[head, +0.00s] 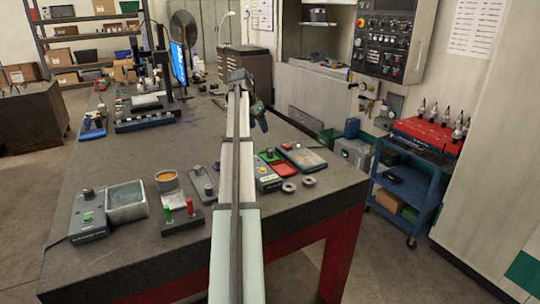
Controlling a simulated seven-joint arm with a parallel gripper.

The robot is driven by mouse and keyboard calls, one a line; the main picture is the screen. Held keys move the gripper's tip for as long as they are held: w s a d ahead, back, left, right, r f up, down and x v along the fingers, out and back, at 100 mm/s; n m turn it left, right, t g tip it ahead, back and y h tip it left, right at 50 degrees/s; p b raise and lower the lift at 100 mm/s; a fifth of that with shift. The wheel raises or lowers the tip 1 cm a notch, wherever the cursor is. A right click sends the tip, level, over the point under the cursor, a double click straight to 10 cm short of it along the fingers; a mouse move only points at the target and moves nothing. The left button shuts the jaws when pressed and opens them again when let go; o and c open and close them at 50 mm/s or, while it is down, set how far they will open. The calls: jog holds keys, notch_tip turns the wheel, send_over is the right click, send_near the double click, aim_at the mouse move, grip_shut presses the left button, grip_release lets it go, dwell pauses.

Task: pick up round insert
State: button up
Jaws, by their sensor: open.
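Two small round metal rings lie on the dark table to the right of my arm, one (289,187) near the table's front edge and the other (309,181) just right of it. They look like round inserts; I cannot tell which one is meant. My gripper (260,122) is at the far end of my outstretched arm, above the table and well beyond the rings. It is open, small and partly hidden by the arm, and appears empty. It touches neither ring.
A grey bin (126,202), a control box (88,215) and a block with red and green pins (181,217) stand left of my arm. A blue cart (407,187) stands right.

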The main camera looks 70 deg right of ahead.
aim_at(270, 150)
jog(key=x, duration=0.9)
jog(key=s+x, duration=0.1)
jog(key=x, duration=0.3)
jog(key=shift+s+a+f, duration=0.1)
jog(key=shift+a+f, duration=0.15)
jog(key=shift+f, duration=0.05)
grip_shut()
dwell(0.4)
